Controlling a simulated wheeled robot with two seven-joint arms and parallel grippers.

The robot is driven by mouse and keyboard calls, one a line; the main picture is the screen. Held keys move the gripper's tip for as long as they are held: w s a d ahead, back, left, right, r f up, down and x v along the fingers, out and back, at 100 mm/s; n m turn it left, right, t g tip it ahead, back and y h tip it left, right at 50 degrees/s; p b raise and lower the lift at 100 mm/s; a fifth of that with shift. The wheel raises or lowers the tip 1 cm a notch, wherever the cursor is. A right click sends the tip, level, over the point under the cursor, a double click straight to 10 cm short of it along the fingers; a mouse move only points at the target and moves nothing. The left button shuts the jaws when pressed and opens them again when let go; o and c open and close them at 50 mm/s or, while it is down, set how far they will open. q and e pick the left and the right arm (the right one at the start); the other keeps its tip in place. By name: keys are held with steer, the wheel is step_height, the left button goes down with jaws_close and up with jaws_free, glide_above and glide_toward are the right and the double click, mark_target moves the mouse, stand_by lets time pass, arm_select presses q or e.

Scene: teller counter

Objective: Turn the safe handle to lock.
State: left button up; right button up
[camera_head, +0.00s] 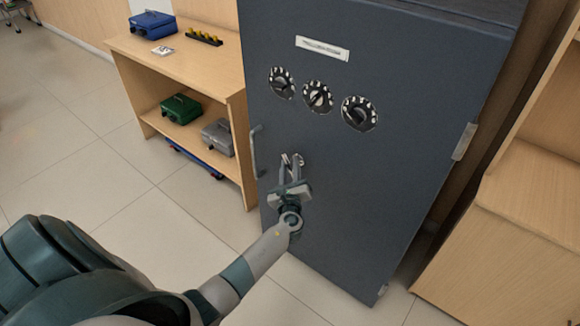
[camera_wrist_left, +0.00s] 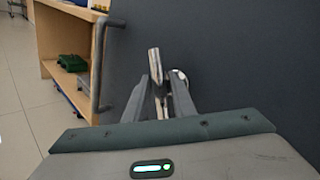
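The dark blue-grey safe (camera_head: 390,170) stands upright with its door face toward me. Its small silver safe handle (camera_head: 286,158) sits low on the door, partly hidden by my left gripper. In the left wrist view the handle (camera_wrist_left: 155,68) is a slanted metal lever with a rounded end. My left gripper (camera_head: 292,168) is at the handle with its fingers pointing at the door. In the wrist view its two fingers (camera_wrist_left: 159,88) stand apart on either side of the lever, with a gap showing. Whether either finger touches it is unclear. My right gripper is out of view.
A fixed vertical bar (camera_head: 254,152) sticks out at the door's left edge. Three dials (camera_head: 318,97) are above the handle. A wooden shelf (camera_head: 190,65) with cash boxes stands left, and another wooden unit (camera_head: 520,235) stands right. Floor in front is clear.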

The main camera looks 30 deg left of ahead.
arm_select(q)
jaws_close()
